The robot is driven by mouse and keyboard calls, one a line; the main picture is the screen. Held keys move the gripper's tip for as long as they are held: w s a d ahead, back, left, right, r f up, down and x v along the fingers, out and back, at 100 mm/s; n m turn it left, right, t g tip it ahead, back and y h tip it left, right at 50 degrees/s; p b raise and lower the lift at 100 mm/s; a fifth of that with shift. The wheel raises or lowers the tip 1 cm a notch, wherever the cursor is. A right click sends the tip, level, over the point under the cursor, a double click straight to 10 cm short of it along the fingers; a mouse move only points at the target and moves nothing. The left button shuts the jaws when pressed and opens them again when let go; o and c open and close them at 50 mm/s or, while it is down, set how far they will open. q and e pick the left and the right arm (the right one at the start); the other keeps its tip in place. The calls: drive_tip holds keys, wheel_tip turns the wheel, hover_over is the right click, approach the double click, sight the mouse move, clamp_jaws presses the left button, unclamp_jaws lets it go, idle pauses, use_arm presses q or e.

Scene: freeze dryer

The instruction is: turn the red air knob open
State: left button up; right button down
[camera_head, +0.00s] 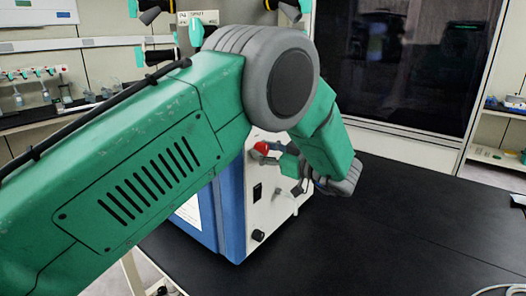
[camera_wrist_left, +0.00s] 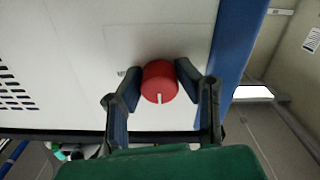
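The red knob (camera_wrist_left: 159,84), with a white pointer line, sits on the white panel of the freeze dryer in the left wrist view. The line points down in that picture. In the head view the red knob (camera_head: 262,147) shows on the upper part of the dryer's front panel (camera_head: 264,212). My left gripper (camera_wrist_left: 158,78) is open, with one dark finger on each side of the knob. The right finger is very close to it; contact is not clear. In the head view my left gripper (camera_head: 277,156) is partly hidden by my arm. My right gripper is not in view.
The freeze dryer has blue side edges (camera_head: 232,212) and stands on a black tabletop (camera_head: 400,235). A black switch (camera_head: 257,192) and a small black knob (camera_head: 258,236) are lower on its panel. The tabletop to the right is mostly clear. A dark-windowed cabinet (camera_head: 405,60) stands behind.

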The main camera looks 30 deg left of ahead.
use_arm(q)
drive_tip(key=shift+w+d, duration=0.15)
drive_tip(key=shift+d, duration=0.4)
clamp_jaws()
unclamp_jaws()
drive_tip(key=shift+r, duration=0.1)
clamp_jaws()
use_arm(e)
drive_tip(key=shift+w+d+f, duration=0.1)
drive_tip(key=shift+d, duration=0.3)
use_arm(q)
unclamp_jaws()
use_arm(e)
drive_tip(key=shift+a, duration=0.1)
